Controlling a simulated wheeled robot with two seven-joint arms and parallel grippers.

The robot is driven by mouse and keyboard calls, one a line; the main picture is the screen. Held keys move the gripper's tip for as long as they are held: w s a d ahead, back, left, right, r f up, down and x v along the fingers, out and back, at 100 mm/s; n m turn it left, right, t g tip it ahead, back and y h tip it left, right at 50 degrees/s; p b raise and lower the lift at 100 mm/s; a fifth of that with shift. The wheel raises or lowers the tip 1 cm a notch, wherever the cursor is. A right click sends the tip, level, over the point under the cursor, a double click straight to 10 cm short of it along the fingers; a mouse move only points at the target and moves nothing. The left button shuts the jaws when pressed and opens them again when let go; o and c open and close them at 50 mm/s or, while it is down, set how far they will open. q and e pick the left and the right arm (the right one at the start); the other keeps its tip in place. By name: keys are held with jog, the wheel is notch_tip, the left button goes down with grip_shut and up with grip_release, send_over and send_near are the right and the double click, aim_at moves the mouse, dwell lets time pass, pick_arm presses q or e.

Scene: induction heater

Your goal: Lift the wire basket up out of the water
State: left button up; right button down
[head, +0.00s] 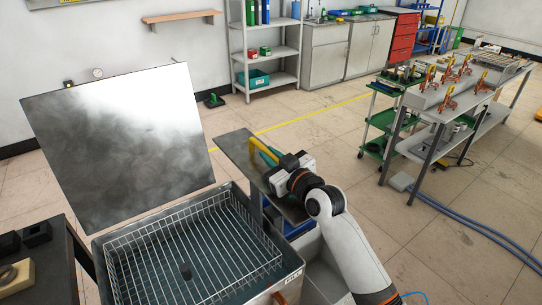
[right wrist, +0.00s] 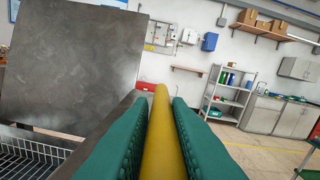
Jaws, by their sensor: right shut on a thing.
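The wire basket (head: 150,238) sits inside an open metal tank (head: 205,289) at the lower left of the head view. Its wire rim is just below the tank's rim. I cannot make out the water surface. My right gripper (head: 266,154) is beyond the tank's right corner. It is shut on a yellow bar-shaped handle (head: 257,147). In the right wrist view the yellow handle (right wrist: 159,140) lies between both green finger pads (right wrist: 160,118). What the handle joins to is hidden. Part of the basket (right wrist: 32,152) shows at the lower left there. My left gripper is not in view.
The tank's large metal lid (head: 125,140) stands raised behind it. A dark flat panel (head: 238,147) lies just beside my right gripper. A dark table (head: 58,262) is at the lower left. Open floor (head: 330,130) lies to the right, before a workbench (head: 430,110).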

jog(key=shift+d+r, duration=0.1)
jog(key=shift+r, duration=0.35)
jog(key=c, duration=1.6)
grip_release()
jog(key=shift+o, duration=1)
jog(key=shift+f, duration=0.2)
jog(key=shift+s+d+f, duration=0.15)
jog(key=shift+s+d, duration=0.15)
jog(key=shift+s, duration=0.15)
jog(key=b+v, duration=0.2)
jog(key=v, duration=0.7)
jog(key=shift+s+d, duration=0.2)
jog(key=shift+s+d+b, duration=0.35)
jog(key=shift+s, duration=0.2)
